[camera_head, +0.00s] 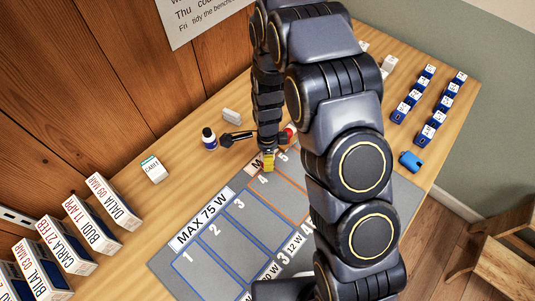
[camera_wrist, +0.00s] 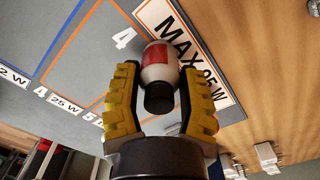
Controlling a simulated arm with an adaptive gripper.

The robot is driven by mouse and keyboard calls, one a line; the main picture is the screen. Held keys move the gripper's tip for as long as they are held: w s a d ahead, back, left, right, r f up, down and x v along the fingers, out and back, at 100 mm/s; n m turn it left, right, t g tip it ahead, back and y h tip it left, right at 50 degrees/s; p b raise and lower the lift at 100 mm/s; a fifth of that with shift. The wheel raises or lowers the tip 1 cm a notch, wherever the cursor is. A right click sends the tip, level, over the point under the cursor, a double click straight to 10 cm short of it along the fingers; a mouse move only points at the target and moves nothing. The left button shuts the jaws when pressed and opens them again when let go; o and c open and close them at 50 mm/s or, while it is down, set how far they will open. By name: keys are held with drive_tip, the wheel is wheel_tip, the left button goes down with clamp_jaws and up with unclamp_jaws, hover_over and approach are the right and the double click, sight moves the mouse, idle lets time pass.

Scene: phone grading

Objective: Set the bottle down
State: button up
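The bottle (camera_wrist: 160,63) is white with a red label and a black cap. In the wrist view its cap points toward the camera and its body lies between my fingertips, over the edge of the grey mat by the "MAX 95 W" label. My gripper (camera_wrist: 160,85) has yellow ridged fingers, which appear to close on the bottle's sides. Whether its base touches the mat is unclear.
The mat (camera_head: 165,262) has numbered slots. A dark bottle with a white cap (camera_head: 209,138) and a small white box (camera_head: 153,169) stand left of my gripper. Several labelled boxes (camera_head: 115,201) line the left; blue-and-white blocks (camera_head: 425,134) and a blue item (camera_head: 410,161) are at right.

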drive_tip(key=shift+o, duration=1)
wheel_tip(320, 180, up, 12)
drive_tip(key=shift+f, duration=0.1)
drive_tip(key=shift+s+r, duration=0.1)
drive_tip(key=shift+r, duration=0.2)
drive_tip(key=s+d+r+n, duration=0.2)
drive_tip(key=s+r+n, duration=0.3)
drive_tip(key=s, duration=0.3)
drive_tip(key=s+d+r+n+g, duration=0.1)
drive_tip(key=s+d+r+n, duration=0.1)
drive_tip(key=s+r+n, duration=0.3)
drive_tip(key=s+d+r+n, duration=0.3)
drive_tip(key=s+r+n, duration=0.2)
drive_tip(key=s+n, duration=0.3)
drive_tip(key=s, duration=0.3)
drive_tip(key=shift+g, duration=0.3)
